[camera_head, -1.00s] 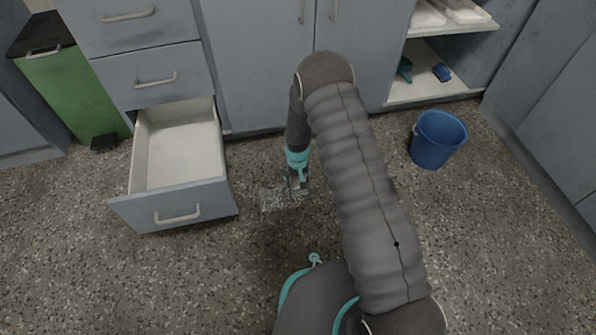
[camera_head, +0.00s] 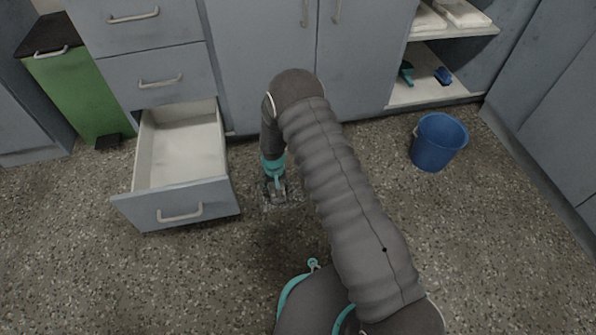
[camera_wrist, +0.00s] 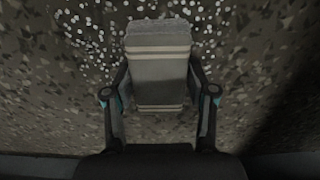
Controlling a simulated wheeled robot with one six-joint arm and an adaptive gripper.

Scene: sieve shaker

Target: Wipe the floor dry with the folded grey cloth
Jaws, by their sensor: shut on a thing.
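My gripper (camera_head: 275,190) is down at the floor, just right of the open drawer. In the wrist view my gripper (camera_wrist: 160,105) is shut on the folded grey cloth (camera_wrist: 159,65), which has pale stripes and a frayed far edge. The cloth sits between the two fingers, low over or on the speckled floor; I cannot tell if it touches. In the head view it is hardly distinguishable at the gripper. A wet patch of whitish spots (camera_wrist: 95,38) shows around the cloth's far end and to its left. A small glossy wet area (camera_head: 292,192) shows beside the gripper in the head view.
The open drawer (camera_head: 180,205) stands close to the left of my gripper. A blue bucket (camera_head: 438,141) stands on the right. A green bin (camera_head: 80,95) is at the far left. Grey cabinets (camera_head: 265,65) close off the back.

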